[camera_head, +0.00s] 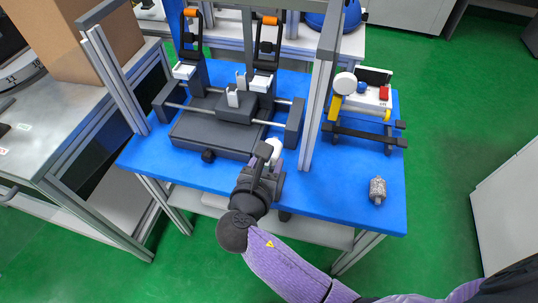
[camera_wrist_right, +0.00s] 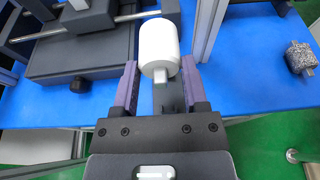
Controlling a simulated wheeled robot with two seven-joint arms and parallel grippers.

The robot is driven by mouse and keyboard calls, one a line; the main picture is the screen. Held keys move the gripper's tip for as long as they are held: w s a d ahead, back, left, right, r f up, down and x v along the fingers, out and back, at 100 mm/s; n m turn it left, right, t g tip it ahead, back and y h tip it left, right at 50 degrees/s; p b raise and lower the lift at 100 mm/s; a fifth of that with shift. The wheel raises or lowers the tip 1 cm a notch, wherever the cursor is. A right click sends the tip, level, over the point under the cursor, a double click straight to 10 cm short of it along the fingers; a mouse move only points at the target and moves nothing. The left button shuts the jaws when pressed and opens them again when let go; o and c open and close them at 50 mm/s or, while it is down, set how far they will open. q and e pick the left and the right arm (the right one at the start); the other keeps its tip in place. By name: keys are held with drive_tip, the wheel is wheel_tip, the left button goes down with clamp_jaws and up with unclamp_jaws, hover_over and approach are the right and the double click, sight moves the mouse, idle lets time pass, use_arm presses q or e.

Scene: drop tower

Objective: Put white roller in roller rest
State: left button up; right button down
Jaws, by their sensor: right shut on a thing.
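My right gripper (camera_head: 268,168) is shut on the white roller (camera_head: 275,148) near the front of the blue table, just in front of the dark machine base. In the wrist view the white roller (camera_wrist_right: 158,45) stands out beyond the fingers of my right gripper (camera_wrist_right: 160,88), its narrow end stub between them. A dark low rack with raised ends (camera_head: 362,134) lies to the right of the upright post; it may be the roller rest, but I cannot tell for sure. My left gripper is not in view.
A grey upright post (camera_head: 318,105) stands between the roller and the rack. A white tray (camera_head: 366,98) with coloured items lies behind the rack. The blue top (camera_head: 335,185) is bare between the gripper and the speckled roller.

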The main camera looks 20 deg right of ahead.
wheel_tip(320, 180, down, 6)
drive_tip(key=b, duration=0.6)
drive_tip(key=shift+b, duration=0.35)
drive_tip(key=shift+f+b, duration=0.95)
drive_tip(key=shift+f, duration=1.2)
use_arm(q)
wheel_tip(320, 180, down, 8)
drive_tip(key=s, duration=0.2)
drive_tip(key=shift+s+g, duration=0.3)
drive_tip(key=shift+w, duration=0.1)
use_arm(e)
unclamp_jaws()
